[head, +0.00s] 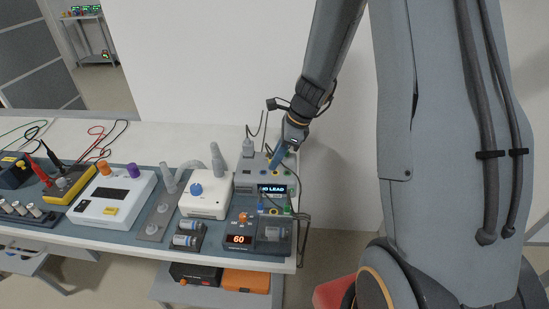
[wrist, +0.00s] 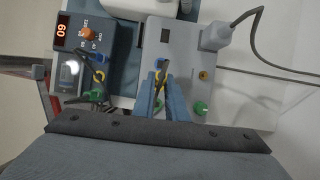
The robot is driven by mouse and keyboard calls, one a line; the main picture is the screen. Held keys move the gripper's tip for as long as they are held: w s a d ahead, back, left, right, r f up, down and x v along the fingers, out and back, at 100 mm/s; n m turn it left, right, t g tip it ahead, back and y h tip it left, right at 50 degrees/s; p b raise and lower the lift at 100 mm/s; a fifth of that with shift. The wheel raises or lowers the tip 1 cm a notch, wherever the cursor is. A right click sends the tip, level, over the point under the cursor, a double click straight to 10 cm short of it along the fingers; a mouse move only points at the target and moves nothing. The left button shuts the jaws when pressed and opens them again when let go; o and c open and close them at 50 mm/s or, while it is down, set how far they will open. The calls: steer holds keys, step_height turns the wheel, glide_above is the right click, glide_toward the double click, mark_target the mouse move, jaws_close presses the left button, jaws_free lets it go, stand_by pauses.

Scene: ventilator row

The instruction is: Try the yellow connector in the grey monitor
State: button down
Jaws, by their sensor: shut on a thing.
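The grey monitor (head: 247,180) stands at the right end of the table, its lit display (head: 272,189) showing text that looks like "IO LEAD". In the wrist view, its grey top face (wrist: 180,50) lies under my gripper (wrist: 166,100). My gripper also shows in the head view (head: 278,158), pointing down at the monitor's top. Its blue fingers are shut on the yellow connector (wrist: 160,90), of which only a little shows between them. The connector is at or just above the face; I cannot tell whether it is seated. A brass-coloured socket (wrist: 204,75) is to the right.
A grey plug (head: 248,147) with a cable stands at the monitor's back left. A dark device (head: 238,228) showing 60 is in front, with leads hanging beside it. A white box with a blue knob (head: 196,189) is to the left. A green connector (wrist: 200,108) sits close right of my fingers.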

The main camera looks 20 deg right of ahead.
steer(key=shift+r, duration=0.1)
steer(key=shift+s+d+f+t+y+b, duration=0.3)
steer(key=shift+y+b, duration=0.4)
steer(key=shift+b, duration=0.85)
steer(key=shift+w+d+f+t+y+b, duration=0.1)
steer(key=shift+d+t+y+b, duration=0.45)
steer(key=shift+b, duration=1)
steer(key=shift+a+f+g+b, duration=0.25)
steer(key=shift+f+b, duration=0.35)
steer(key=shift+f, duration=0.3)
stand_by(0.9)
steer(key=c, duration=1.7)
jaws_free()
steer(key=shift+d+r, duration=0.1)
